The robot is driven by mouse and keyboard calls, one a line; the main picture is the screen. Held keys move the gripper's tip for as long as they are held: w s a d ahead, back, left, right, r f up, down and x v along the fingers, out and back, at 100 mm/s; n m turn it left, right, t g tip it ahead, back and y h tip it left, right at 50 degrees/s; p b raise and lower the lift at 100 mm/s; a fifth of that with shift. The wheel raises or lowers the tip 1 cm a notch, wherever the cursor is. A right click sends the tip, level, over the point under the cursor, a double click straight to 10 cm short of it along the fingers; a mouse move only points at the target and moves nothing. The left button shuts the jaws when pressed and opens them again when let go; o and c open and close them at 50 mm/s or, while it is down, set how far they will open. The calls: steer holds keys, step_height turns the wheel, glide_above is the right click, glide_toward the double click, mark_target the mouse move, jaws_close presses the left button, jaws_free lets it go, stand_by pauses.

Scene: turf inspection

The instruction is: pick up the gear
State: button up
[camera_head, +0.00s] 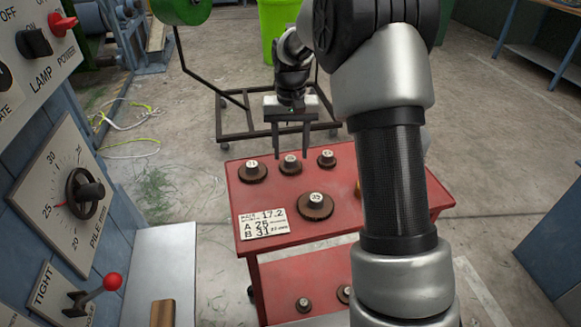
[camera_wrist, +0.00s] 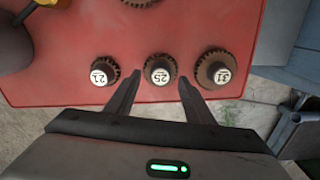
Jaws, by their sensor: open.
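Several brown gears with white numbered hubs stand on the red table (camera_head: 360,232). Along the far edge are gear 31 (camera_head: 252,172), gear 25 (camera_head: 290,163) and gear 21 (camera_head: 327,159); a larger one (camera_head: 316,206) sits nearer. My gripper (camera_head: 291,154) is open and empty, pointing down at the far edge by gear 25. In the wrist view, my fingertips (camera_wrist: 159,77) show on either side of gear 25 (camera_wrist: 160,72), with gear 21 (camera_wrist: 103,72) left and gear 31 (camera_wrist: 216,70) right. I cannot tell their height above it.
A white card (camera_head: 264,224) on the table reads 17.2, A 25, B 31. More gears (camera_head: 303,305) lie on the lower shelf. A control panel with a dial (camera_head: 85,195) and a red-knobbed lever (camera_head: 112,282) stands at left. A dark wheeled frame (camera_head: 235,135) stands behind the table.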

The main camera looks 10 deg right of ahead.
mark_target(290, 165)
step_height(290, 165, down, 3)
steer(key=shift+r, duration=0.25)
steer(key=c, duration=0.8)
